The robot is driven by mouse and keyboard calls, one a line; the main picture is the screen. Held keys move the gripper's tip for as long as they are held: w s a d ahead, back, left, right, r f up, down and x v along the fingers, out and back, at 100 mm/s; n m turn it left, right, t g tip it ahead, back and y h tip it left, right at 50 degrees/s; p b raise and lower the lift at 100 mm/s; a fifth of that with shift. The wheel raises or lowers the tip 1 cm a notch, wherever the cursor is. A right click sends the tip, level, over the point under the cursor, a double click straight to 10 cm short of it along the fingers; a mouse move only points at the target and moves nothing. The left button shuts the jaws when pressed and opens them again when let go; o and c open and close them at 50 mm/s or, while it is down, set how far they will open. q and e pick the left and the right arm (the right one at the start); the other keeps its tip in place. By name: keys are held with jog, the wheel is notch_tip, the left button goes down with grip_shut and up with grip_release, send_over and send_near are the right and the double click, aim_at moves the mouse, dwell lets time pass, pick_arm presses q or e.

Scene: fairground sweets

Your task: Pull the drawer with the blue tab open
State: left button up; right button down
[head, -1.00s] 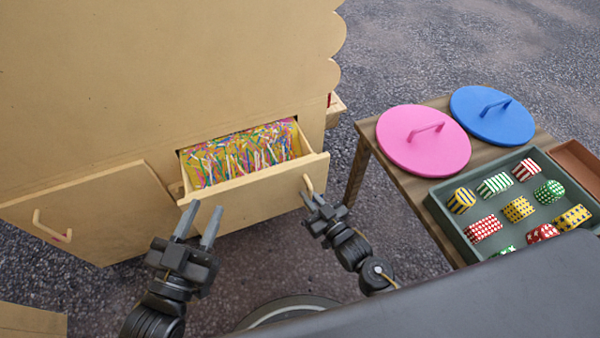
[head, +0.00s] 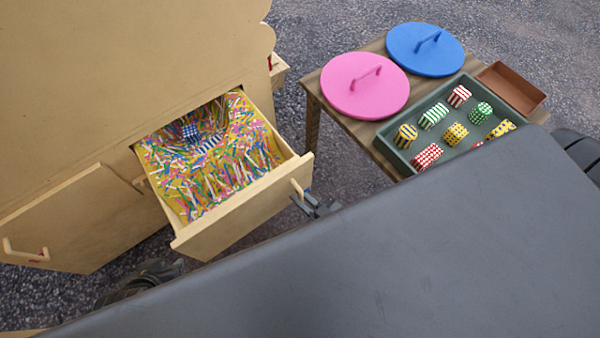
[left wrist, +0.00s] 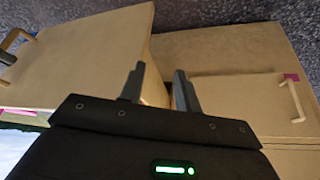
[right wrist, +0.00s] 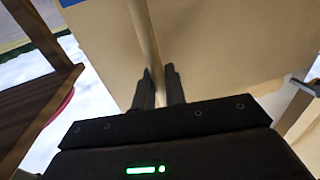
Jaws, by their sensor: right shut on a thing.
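The drawer (head: 245,222) is pulled well out of the wooden cabinet. It holds coloured sprinkles, with a blue checked piece (head: 190,132) and a blue striped piece (head: 207,146) among them. A blue patch (right wrist: 70,3) shows at the drawer front's edge in the right wrist view. My right gripper (head: 312,203) is at the drawer's handle (head: 296,188); in the right wrist view its fingers (right wrist: 157,80) are shut around the handle bar. My left gripper (left wrist: 159,75) is open and empty beside the drawer; in the head view it is mostly hidden behind my body.
A cabinet front with a handle (head: 25,252) and a pink-red tab is shut at left. A wooden table at right holds pink (head: 365,86) and blue (head: 425,50) lids, a green tray (head: 392,155) of patterned sweets and a brown tray (head: 512,88).

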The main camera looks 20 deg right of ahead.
jog(key=shift+s, duration=0.1)
jog(key=c, duration=1.6)
grip_release()
jog(key=shift+o, duration=0.2)
